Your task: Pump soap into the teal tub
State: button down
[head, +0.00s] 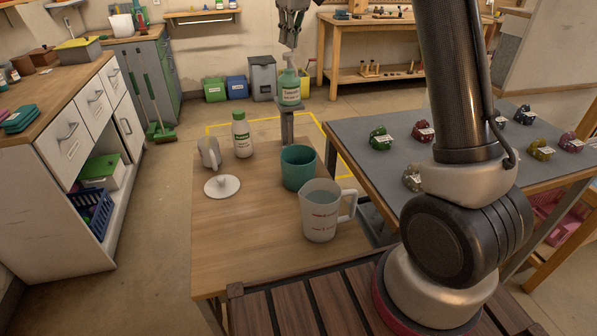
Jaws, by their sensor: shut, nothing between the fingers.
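A green soap bottle (289,90) with a white label and a pump top stands upright on a small raised stand (287,110) at the table's far edge. The open teal tub (298,169) sits on the wooden table in front of the stand, nearer to me. My gripper (291,44) is shut and empty, pointing down directly over the pump head (288,58). The fingertips are very close to the pump head; I cannot tell whether they touch it. The inside bottom of the tub is hidden.
A measuring jug (321,212) stands just in front of the tub. A white bottle with a green cap (242,136), a white jug (208,153) and a round lid (222,187) are to the left. The table's front left is clear. A grey table (400,160) is at right.

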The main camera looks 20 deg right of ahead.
aim_at(288, 53)
jog(key=shift+f, duration=0.1)
jog(key=shift+f, duration=1.5)
jog(key=shift+r, duration=1.55)
jog(key=shift+f, duration=0.1)
jog(key=shift+f, duration=1.45)
jog(key=shift+r, duration=1.55)
